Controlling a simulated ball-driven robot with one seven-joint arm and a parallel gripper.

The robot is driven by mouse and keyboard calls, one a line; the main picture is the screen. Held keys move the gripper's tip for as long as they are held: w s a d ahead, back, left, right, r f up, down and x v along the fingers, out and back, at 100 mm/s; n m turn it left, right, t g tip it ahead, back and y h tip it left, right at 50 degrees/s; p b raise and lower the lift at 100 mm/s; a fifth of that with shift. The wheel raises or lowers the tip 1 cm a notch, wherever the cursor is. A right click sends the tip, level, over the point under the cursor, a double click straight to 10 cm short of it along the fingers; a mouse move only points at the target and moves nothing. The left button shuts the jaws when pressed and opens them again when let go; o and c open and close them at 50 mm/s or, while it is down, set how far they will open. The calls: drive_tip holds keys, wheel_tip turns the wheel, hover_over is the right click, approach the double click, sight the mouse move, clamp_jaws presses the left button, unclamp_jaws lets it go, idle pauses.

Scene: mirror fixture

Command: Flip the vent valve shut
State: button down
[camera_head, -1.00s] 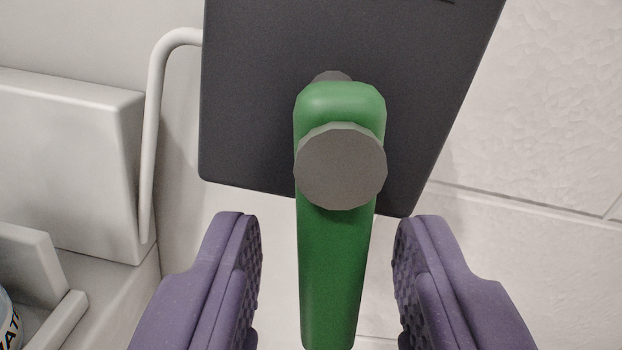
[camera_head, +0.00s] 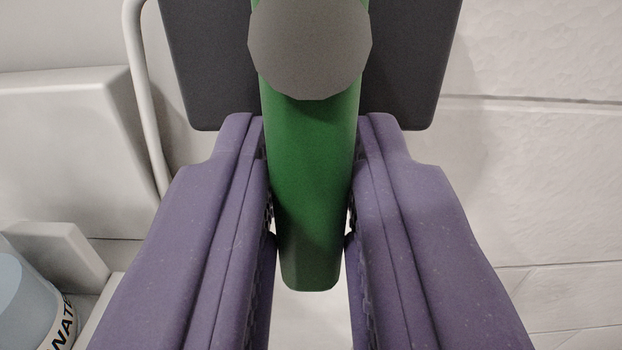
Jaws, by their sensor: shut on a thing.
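The vent valve's green handle (camera_head: 308,190) hangs down in the upper middle of the view, with a round grey knob (camera_head: 310,45) at its top. A dark grey plate (camera_head: 410,70) stands behind it. My gripper (camera_head: 312,215) has its purple fingers on both sides of the handle, shut on its lower part. The handle's tip sticks out below the contact area. The handle's upper end is cut off by the top of the frame.
A light pipe (camera_head: 146,100) and a pale box (camera_head: 70,125) are at left. A blue-grey container with lettering (camera_head: 25,305) stands at lower left. A pale block wall (camera_head: 540,180) fills the right side.

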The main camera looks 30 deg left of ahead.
drive_tip(key=c, duration=1.1)
unclamp_jaws()
drive_tip(key=v, duration=0.7)
drive_tip(key=shift+s+d+b, duration=0.2)
drive_tip(key=shift+s+b, duration=0.15)
